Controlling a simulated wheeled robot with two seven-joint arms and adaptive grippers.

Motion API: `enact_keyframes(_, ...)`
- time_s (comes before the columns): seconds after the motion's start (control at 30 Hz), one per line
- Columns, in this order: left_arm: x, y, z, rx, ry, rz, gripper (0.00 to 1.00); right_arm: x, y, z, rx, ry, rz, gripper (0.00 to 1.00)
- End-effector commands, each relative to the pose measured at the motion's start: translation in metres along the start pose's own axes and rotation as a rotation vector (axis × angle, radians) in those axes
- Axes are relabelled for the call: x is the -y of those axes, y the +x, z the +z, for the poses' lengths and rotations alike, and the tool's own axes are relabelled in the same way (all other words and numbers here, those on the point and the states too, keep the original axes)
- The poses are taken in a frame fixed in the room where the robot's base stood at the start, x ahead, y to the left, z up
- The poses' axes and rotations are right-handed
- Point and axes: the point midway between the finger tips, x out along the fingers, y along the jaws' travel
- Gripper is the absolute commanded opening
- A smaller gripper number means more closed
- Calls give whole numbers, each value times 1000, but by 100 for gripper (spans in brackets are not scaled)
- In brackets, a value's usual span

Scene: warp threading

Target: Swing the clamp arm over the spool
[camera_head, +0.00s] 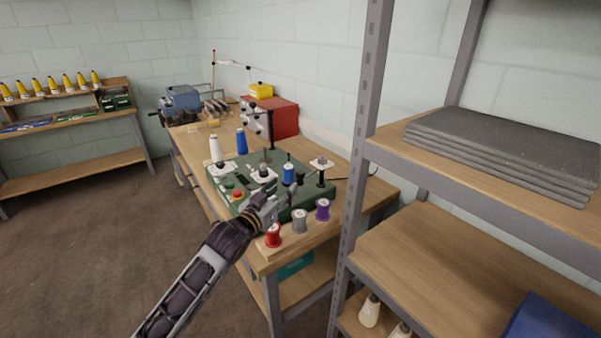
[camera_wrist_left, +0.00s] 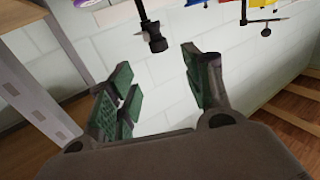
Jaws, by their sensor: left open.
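The green machine base (camera_head: 225,186) stands on the wooden bench. A blue spool (camera_head: 288,174) stands upright on it. Right of the spool is a short black post (camera_head: 321,180) with a pale plate on top; I cannot tell for sure whether this is the clamp arm. My left gripper (camera_head: 283,203) is over the base's near side, in front of the blue spool. In the left wrist view my left gripper (camera_wrist_left: 162,85) is open, with green finger pads apart and nothing between them. A black rod with a thick end (camera_wrist_left: 153,38) shows beyond the fingers, apart from them.
Red (camera_head: 273,237), grey (camera_head: 300,222) and purple (camera_head: 323,210) spools stand along the bench's near edge, close to my left gripper. A tall black post (camera_head: 271,130) rises behind the base. A metal shelf upright (camera_head: 360,150) stands right of the bench.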

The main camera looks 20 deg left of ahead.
Motion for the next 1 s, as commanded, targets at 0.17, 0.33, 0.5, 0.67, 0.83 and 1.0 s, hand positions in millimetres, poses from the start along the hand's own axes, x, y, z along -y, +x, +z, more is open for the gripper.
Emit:
enact_keyframes(0.17, 0, 14, -1, -1, 0, -1, 50, -2, -1, -2, -2, -1, 2, 40)
enact_keyframes(0.33, 0, 27, -1, -1, 0, 0, 50, -6, -2, -1, -1, -2, 6, 40)
enact_keyframes(0.5, 0, 40, -1, -1, 1, 0, 50, -8, -3, 0, -1, -3, 8, 40)
enact_keyframes(0.67, 0, 53, -1, -1, 1, 0, 50, -8, -3, 0, 0, -3, 7, 40)
enact_keyframes(0.83, 0, 66, -1, -2, 1, 0, 50, -7, -4, 1, 1, -4, 7, 40)
enact_keyframes(1.0, 0, 80, -1, -1, 1, 0, 50, -5, -5, 2, 3, -3, 5, 40)
